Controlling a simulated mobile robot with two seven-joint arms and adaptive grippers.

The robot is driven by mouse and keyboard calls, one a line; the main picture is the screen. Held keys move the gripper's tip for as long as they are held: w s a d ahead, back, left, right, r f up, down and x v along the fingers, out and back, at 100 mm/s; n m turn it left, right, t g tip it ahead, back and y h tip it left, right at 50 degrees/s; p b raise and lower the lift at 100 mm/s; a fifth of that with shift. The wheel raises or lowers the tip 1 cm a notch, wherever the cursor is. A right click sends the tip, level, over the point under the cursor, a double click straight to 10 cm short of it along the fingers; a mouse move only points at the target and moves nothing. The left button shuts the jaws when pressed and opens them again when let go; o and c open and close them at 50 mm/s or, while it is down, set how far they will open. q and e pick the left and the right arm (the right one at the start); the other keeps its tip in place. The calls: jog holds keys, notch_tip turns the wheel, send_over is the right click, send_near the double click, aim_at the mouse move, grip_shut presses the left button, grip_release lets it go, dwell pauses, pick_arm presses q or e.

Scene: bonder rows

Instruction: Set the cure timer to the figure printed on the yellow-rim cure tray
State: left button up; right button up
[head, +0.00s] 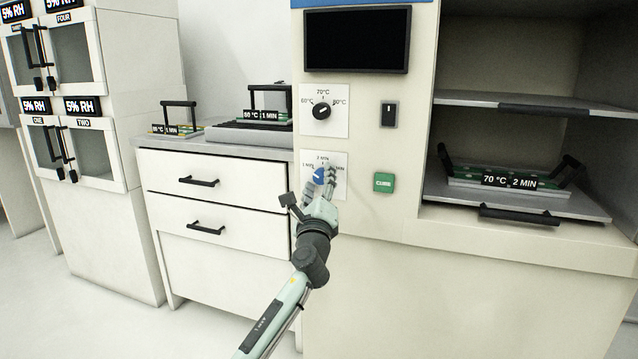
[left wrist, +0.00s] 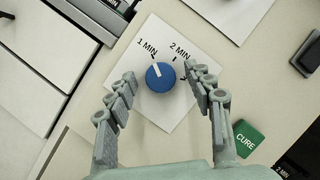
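The cure timer is a blue knob (left wrist: 160,77) on a white plate, printed 1 MIN and 2 MIN; a third label is mostly hidden by a finger. Its white mark points up-left, towards 1 MIN. The knob also shows in the head view (head: 319,176). My left gripper (left wrist: 160,75) is open, with its fingers apart on either side of the knob; contact cannot be told. A tray (head: 190,129) with a yellowish edge sits on the counter at left, its label ending in 1 MIN. My right gripper is not in view.
A temperature knob (head: 321,111) and black switch (head: 389,113) are above. The green CURE button (head: 384,183) is right of the timer. Another tray (head: 268,115) marked 1 MIN stands on the counter block. A tray marked 70 °C 2 MIN (head: 510,181) is in the oven.

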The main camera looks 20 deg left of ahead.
pick_arm(q)
jog(key=shift+s, duration=0.1)
jog(key=v, duration=1.2)
jog(key=shift+a, duration=0.1)
